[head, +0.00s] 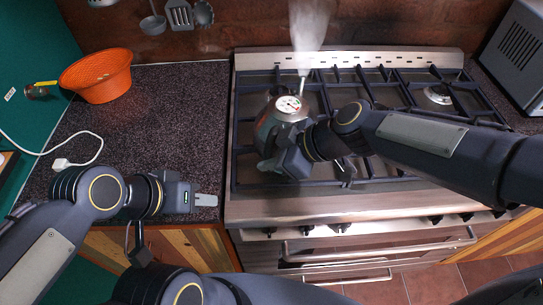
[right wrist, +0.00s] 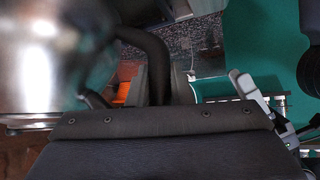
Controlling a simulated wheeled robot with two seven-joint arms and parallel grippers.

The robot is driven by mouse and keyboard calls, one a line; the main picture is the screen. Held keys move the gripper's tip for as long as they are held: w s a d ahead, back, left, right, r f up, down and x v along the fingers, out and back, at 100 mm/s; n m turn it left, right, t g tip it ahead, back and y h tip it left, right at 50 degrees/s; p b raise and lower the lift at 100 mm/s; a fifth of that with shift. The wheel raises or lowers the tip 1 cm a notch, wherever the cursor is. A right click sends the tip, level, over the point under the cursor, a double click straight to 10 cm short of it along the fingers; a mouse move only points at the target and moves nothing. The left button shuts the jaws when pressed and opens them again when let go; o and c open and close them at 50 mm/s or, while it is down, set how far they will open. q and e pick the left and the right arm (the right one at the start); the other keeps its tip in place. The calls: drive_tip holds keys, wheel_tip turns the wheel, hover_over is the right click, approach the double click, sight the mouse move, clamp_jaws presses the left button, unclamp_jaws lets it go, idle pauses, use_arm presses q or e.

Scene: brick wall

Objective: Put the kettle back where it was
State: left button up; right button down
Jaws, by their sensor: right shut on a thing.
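A shiny metal kettle (head: 267,128) with a round dial (head: 289,105) on top is over the left part of the gas hob (head: 350,196). White steam (head: 310,22) rises from its spout (head: 303,82). Whether its base touches the grate cannot be told, as my arm covers part of it. My right gripper (head: 272,165) is shut on the kettle's dark handle, which also shows in the right wrist view (right wrist: 157,62) beside the bright kettle body (right wrist: 45,60). My left gripper (head: 207,199) is over the counter's front edge, away from the kettle; its jaw gap cannot be made out.
An orange colander (head: 97,76) stands at the back of the speckled counter (head: 165,105). A white cable with a plug (head: 62,163) lies on its left. A small burner (head: 438,93) shows at the hob's right. A grey appliance (head: 518,55) stands at the far right.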

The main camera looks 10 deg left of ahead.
drive_tip(key=shift+f+b, duration=0.4)
drive_tip(key=shift+b, duration=0.25)
drive_tip(key=c, duration=1.3)
unclamp_jaws()
